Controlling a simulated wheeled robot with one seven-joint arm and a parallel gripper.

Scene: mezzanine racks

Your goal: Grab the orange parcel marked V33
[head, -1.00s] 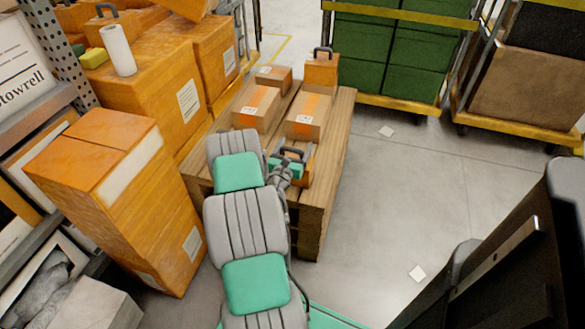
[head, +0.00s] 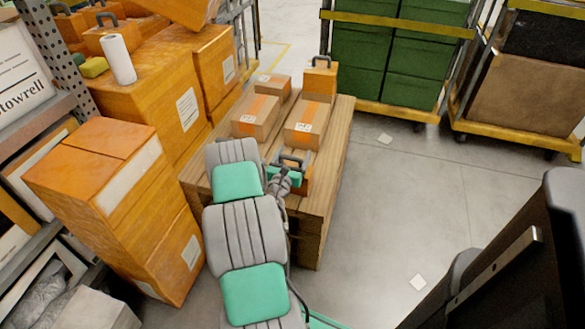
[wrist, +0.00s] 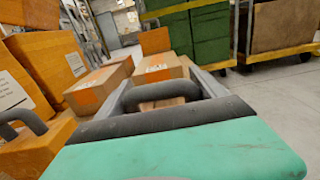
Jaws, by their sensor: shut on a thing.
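An orange parcel (head: 307,174) with a dark carry handle stands near the front of a wooden pallet stack (head: 328,190). My gripper (head: 289,172) is at its handle, and much of the parcel is hidden behind my arm and gripper. In the wrist view the dark handle (wrist: 160,93) arches between my gripper's fingers, which are shut on it. The parcel's body is hidden there by the teal part of my gripper. I cannot read a V33 mark on it.
Tan boxes (head: 303,124) and another handled orange parcel (head: 319,78) stand behind on the pallet. A further handled orange parcel (wrist: 40,150) is close on the left in the wrist view. Large orange cartons (head: 110,190) crowd the left.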

